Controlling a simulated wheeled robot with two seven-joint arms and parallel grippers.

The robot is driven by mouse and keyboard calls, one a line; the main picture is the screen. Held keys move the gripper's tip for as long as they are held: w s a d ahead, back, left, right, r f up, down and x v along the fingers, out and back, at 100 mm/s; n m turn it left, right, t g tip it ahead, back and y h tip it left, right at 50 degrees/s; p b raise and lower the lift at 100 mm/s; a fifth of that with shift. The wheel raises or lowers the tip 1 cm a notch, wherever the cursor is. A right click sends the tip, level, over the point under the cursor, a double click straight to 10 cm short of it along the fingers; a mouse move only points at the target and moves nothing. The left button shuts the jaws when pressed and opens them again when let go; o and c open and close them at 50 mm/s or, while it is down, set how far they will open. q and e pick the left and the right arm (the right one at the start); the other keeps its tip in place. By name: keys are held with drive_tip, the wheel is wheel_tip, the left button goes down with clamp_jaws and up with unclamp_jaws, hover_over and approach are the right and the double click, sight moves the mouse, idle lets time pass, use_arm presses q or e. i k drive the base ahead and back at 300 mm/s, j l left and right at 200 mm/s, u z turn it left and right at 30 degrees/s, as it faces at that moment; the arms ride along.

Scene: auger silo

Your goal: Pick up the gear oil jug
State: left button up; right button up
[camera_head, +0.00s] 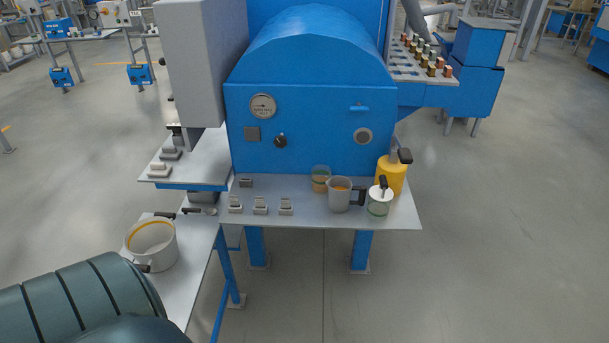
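A yellow jug (391,177) with a dark handle and a grey top stands upright at the right end of the grey shelf (330,215) in front of the blue machine. It appears to be the gear oil jug, though I can read no label on it. Neither of my grippers shows in the head view, and nothing is seen holding the jug.
A grey mug (340,195) and a glass jar (321,178) stand left of the jug. A pot (152,243) stands on a lower-left bench. The blue machine (310,110) rises behind the shelf. Open floor lies right of it.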

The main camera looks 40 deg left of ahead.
sight(340, 188)
drive_tip(key=i+l+u, duration=0.2)
drive_tip(key=u, duration=0.3)
drive_tip(key=i+l+u, duration=0.3)
drive_tip(key=u, duration=0.2)
drive_tip(key=i+l+u, duration=0.15)
drive_tip(key=l+u, duration=0.35)
drive_tip(key=i+l+u, duration=0.2)
drive_tip(key=l, duration=0.25)
drive_tip(key=l+u, duration=0.2)
drive_tip(key=l, duration=0.2)
